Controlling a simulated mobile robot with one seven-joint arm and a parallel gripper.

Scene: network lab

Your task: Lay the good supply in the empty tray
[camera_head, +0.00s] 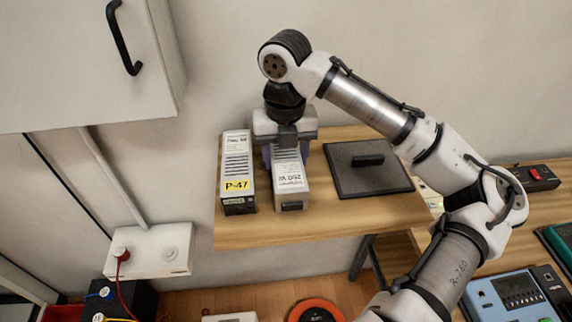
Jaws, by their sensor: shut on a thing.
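A grey supply (291,186) with a white label, apparently reading "M 052", is at the middle of the wooden shelf. My gripper (287,146) is above its rear part and shut on it. I cannot tell whether it rests on the wood or is slightly raised. A second supply (236,160), with a white label and a yellow "P-47" sticker, stands close on the left. No clearly empty tray is in view. Neither label tells me which supply is good.
A wall cabinet (85,75) hangs at upper left. A white box (150,252) with a red plug and a black unit (125,300) with cables are at lower left. A blue instrument (510,297) and a red-switched box (535,178) are at right. An orange-rimmed disc (316,306) is below.

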